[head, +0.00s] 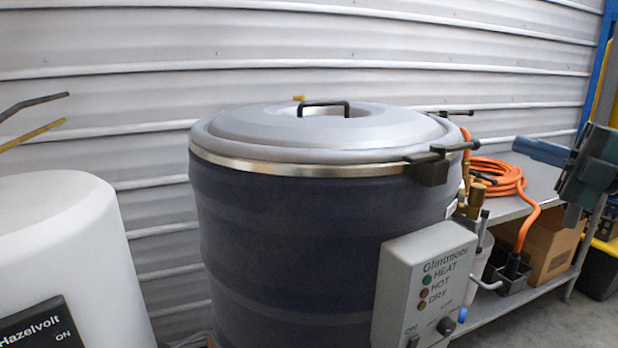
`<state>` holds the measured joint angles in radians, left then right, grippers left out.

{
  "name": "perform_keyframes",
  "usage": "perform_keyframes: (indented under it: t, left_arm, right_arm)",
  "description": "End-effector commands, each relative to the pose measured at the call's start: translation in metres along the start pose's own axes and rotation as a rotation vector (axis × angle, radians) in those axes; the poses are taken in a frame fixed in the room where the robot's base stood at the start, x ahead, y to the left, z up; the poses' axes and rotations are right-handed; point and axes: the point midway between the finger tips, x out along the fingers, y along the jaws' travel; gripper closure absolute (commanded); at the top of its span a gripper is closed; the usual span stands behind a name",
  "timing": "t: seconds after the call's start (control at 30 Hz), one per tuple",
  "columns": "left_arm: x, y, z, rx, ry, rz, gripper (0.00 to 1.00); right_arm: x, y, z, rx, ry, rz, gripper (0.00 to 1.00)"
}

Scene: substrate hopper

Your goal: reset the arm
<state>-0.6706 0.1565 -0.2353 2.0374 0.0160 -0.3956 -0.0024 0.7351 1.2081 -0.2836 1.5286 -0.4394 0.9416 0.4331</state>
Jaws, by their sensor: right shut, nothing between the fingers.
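My right gripper (573,214) is at the right edge of the head view, dark green-grey and partly cut off by the frame. It points downward, shut and empty, in front of the metal bench and apart from the drum. My left gripper is not in view. A large dark blue drum (290,250) fills the middle, with a grey domed lid (250,125) seated on its metal rim. The lid has a black handle (324,105) on top and a dark clamp (432,165) at the right side.
A control box (424,285) with indicator lights is on the drum's front. A white rounded container (70,235) stands at the left. A metal bench (530,188) at the right holds a coiled orange hose (500,176), with a cardboard box (550,245) below. A corrugated wall (200,50) closes the back.

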Motion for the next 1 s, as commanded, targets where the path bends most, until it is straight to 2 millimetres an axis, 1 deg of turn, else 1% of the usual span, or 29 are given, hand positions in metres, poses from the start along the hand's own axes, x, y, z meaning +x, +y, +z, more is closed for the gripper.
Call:
perform_keyframes:
  t: [0.03, 0.17, 0.2, 0.27, 0.4, 0.57, 0.63, 0.77, 0.87, 0.97, 1.0]
  left_arm:
    - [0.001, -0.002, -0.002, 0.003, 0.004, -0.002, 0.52]
    - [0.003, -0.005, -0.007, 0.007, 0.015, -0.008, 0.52]
    - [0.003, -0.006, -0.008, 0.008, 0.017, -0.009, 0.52]
    - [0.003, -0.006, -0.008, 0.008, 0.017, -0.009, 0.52]
    - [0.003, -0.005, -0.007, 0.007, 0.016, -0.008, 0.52]
    - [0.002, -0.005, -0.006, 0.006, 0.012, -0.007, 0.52]
    - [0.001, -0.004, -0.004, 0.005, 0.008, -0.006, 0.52]
    - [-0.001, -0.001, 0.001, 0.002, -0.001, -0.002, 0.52]
    - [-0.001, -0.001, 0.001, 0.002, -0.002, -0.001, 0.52]
    - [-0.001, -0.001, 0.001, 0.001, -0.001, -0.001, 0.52]
    - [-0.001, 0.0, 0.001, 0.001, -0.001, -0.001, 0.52]
  right_arm:
    - [0.002, -0.019, 0.003, 0.045, 0.003, 0.009, 1.0]
    - [0.001, -0.06, 0.006, 0.144, -0.001, 0.04, 1.0]
    - [-0.001, -0.073, 0.007, 0.175, -0.005, 0.05, 1.0]
    - [-0.004, -0.093, 0.008, 0.222, -0.013, 0.066, 1.0]
    - [-0.014, -0.137, 0.008, 0.325, -0.041, 0.101, 1.0]
    - [-0.032, -0.185, 0.004, 0.435, -0.089, 0.139, 1.0]
    - [-0.035, -0.176, 0.02, 0.422, -0.164, 0.179, 1.0]
    - [-0.045, -0.171, 0.053, 0.411, -0.334, 0.248, 1.0]
    - [-0.058, -0.169, 0.079, 0.409, -0.482, 0.293, 1.0]
    - [-0.077, -0.171, 0.106, 0.415, -0.654, 0.33, 1.0]
    - [-0.086, -0.173, 0.117, 0.42, -0.732, 0.341, 1.0]
